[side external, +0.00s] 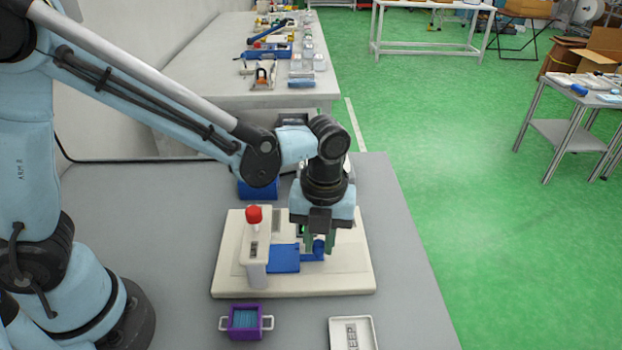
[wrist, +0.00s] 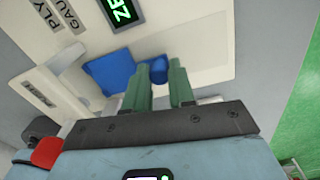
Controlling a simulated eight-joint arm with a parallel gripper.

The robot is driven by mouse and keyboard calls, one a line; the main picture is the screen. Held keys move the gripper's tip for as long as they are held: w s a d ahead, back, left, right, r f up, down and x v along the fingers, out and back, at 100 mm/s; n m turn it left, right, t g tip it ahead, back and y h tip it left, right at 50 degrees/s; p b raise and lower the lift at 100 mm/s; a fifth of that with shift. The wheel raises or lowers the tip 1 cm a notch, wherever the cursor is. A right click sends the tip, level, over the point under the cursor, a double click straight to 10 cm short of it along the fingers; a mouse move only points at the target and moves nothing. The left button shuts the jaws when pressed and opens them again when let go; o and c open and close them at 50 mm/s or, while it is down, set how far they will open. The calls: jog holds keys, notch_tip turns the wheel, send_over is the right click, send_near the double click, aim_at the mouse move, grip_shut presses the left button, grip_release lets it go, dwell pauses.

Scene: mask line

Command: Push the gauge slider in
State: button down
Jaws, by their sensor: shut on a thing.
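The cream ply gauge fixture (side external: 343,279) lies on the grey table. Its blue gauge slider (side external: 284,259) sits flat on the fixture, to the right of the upright cream block with the red knob. In the wrist view the slider (wrist: 110,74) shows as a blue plate with a rounded blue handle at its right end. My gripper (side external: 319,246) points down over the slider's right end. Its green fingers (wrist: 163,72) stand a little apart, shut on the blue handle. The fingers partly hide the handle in both views.
The red knob (side external: 254,214) stands on the cream block, left of my gripper. A lit green display (wrist: 122,11) is on the fixture. A purple bin (side external: 245,322) and a white tray (side external: 353,334) lie in front. The table's right side is clear.

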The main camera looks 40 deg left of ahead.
aim_at(296, 256)
jog(key=shift+s+a, duration=1.35)
jog(key=shift+a, duration=0.05)
jog(key=c, duration=0.9)
grip_release()
jog(key=shift+c, duration=0.2)
jog(key=shift+r, duration=0.1)
notch_tip(296, 256, up, 12)
jog(key=shift+w+d, duration=0.15)
jog(key=shift+d, duration=0.1)
jog(key=shift+a, duration=0.1)
